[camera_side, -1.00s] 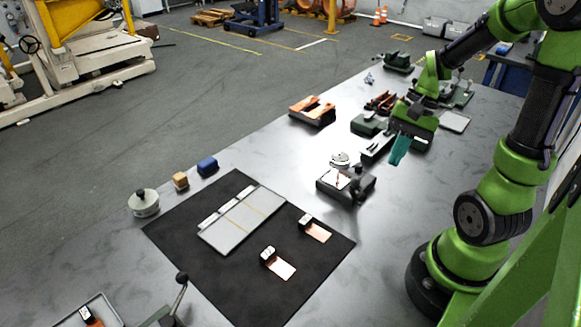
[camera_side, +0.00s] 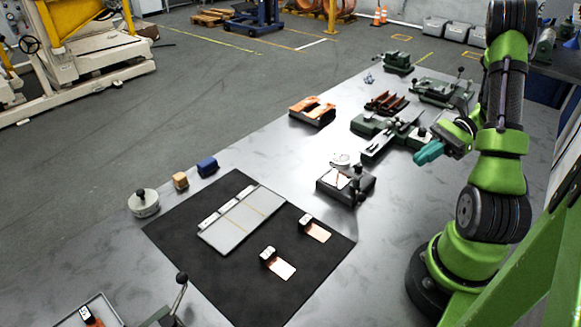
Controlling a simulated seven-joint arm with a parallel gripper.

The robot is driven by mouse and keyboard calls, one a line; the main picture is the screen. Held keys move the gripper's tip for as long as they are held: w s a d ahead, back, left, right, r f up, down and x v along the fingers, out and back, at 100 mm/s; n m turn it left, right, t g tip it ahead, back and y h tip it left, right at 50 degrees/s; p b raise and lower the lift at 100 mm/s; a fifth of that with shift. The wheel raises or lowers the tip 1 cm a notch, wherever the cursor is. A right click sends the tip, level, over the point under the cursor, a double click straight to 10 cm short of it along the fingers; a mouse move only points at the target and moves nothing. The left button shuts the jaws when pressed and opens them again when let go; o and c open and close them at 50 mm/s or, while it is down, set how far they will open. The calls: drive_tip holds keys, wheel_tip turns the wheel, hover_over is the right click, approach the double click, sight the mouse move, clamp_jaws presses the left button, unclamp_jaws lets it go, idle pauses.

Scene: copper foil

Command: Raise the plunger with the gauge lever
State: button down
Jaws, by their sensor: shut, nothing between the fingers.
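The gauge (camera_side: 345,186) is a dark block on the table at centre right, with a round pale dial (camera_side: 340,159) at its back. A black-knobbed part (camera_side: 358,171), perhaps its lever, stands at its right side. The plunger is too small to make out. My gripper (camera_side: 417,158) has teal fingers, shut and empty, pointing left. In the picture it is up and right of the gauge, apart from it.
Copper foil pieces with tags (camera_side: 282,269) and a grey divided board (camera_side: 242,219) lie on a black mat (camera_side: 200,255). Green tools (camera_side: 385,135) and an orange-topped block (camera_side: 312,110) stand behind the gauge. Bare table lies left of the gauge.

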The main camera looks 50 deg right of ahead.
sight(358, 191)
drive_tip(key=x, duration=1.4)
drive_tip(key=shift+w+a+r, duration=0.1)
drive_tip(key=shift+w+a, duration=0.05)
drive_tip(key=shift+a, duration=0.3)
idle(0.3)
drive_tip(key=shift+w+a, duration=0.15)
drive_tip(key=shift+a, duration=0.2)
drive_tip(key=shift+w+a, duration=0.4)
drive_tip(key=shift+a, duration=0.2)
drive_tip(key=shift+w+a, duration=0.55)
drive_tip(key=shift+w, duration=0.15)
drive_tip(key=shift+w+a+m+t+h, duration=0.15)
drive_tip(key=shift+w+m+t+h, duration=0.25)
drive_tip(key=shift+m+t, duration=0.3)
drive_tip(key=shift+w+a+m+t+h, duration=0.1)
drive_tip(key=shift+w+m+t+h, duration=0.15)
drive_tip(key=shift+m+t+h, duration=0.35)
